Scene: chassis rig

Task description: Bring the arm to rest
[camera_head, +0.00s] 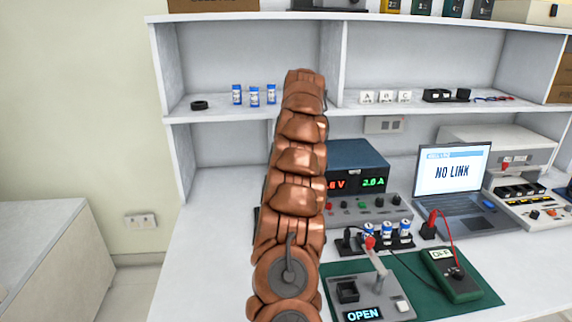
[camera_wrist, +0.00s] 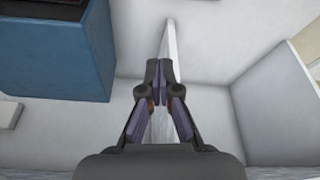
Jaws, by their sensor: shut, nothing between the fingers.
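My copper-coloured arm (camera_head: 298,160) rises through the middle of the head view, its upper end in front of the shelf. My gripper shows only in the wrist view (camera_wrist: 161,98), where its fingertips meet and nothing is between them. It points at bare white shelf panels (camera_wrist: 200,60). A blue box-like thing (camera_wrist: 55,70) is at the upper left of that view, apart from the fingers. My gripper cannot be made out in the head view.
A power supply (camera_head: 358,170), a laptop (camera_head: 452,180) reading "NO LINK", a fixture (camera_head: 370,295) reading "OPEN" and a green meter (camera_head: 450,275) crowd the bench right of my arm. Blue-white cells (camera_head: 254,96) stand on the shelf. The bench's left part (camera_head: 215,240) is clear.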

